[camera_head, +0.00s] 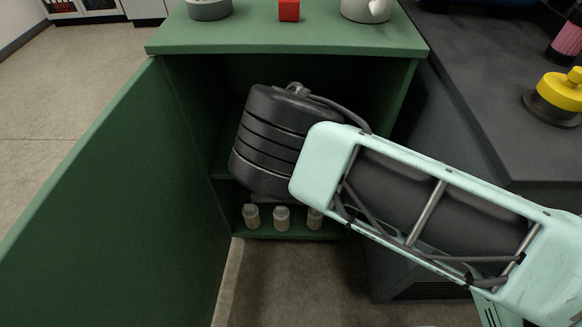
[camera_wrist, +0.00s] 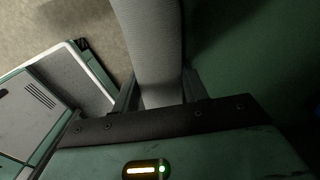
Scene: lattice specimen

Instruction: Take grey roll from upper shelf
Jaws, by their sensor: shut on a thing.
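The grey roll (camera_wrist: 153,40) fills the top middle of the wrist view, a long pale textured cylinder. My gripper (camera_wrist: 158,88) is shut on it, with one dark finger on each side of the roll. In the head view my arm reaches into the open green cabinet (camera_head: 290,48) at the level of its upper shelf (camera_head: 222,160). My arm's dark wrist part hides the gripper and the roll there.
The cabinet door (camera_head: 90,190) stands open at the left. Several small jars (camera_head: 281,218) stand on the lower shelf. A grey-green pot (camera_head: 209,9), a red block (camera_head: 289,10) and a white pot (camera_head: 366,9) sit on top. A dark counter (camera_head: 470,90) holds a yellow-topped item (camera_head: 562,92).

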